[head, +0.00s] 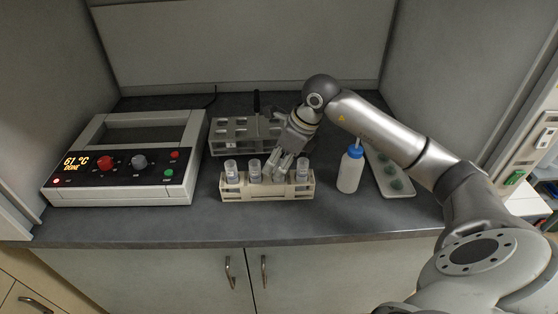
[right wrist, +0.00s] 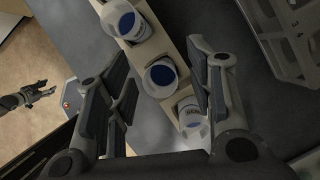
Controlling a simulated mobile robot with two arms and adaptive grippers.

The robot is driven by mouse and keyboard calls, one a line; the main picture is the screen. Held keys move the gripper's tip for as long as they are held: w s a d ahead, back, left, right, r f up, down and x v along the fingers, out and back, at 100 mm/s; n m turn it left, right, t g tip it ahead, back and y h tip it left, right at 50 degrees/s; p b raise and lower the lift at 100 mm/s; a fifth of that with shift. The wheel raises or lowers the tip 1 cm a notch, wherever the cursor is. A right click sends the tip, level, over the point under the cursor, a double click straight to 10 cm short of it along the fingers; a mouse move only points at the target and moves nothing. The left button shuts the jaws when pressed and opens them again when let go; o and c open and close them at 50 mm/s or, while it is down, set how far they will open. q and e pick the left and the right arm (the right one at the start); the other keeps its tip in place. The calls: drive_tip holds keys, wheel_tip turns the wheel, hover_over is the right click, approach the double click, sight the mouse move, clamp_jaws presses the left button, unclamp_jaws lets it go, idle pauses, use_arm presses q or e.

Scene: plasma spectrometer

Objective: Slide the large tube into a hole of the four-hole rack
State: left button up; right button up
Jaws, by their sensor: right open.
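A beige rack (head: 268,190) holds a row of several clear tubes with white labels; blue shows inside them in the right wrist view. Two tubes, (head: 231,168) and (head: 255,170), stand at its left, another tube (head: 302,168) at its right end. My right gripper (head: 284,167) is open and points down over the rack. In the right wrist view its fingers lie either side of one tube (right wrist: 160,77), which is not gripped. A grey rack (head: 229,140) with large openings stands behind, partly hidden by my gripper. My left gripper (right wrist: 40,90) shows small in the right wrist view.
A heater box (head: 130,190) reading 61 °C DONE stands at the left. A blue-capped white bottle (head: 350,172) and a white tray (head: 392,180) with green round items are to the right, under my right arm. The counter's front strip is clear.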

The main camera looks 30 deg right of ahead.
drive_tip(key=shift+r, duration=0.1)
drive_tip(key=v, duration=1.1)
drive_tip(key=shift+s+r, duration=0.15)
drive_tip(key=shift+r, duration=0.2)
drive_tip(key=shift+d, duration=0.15)
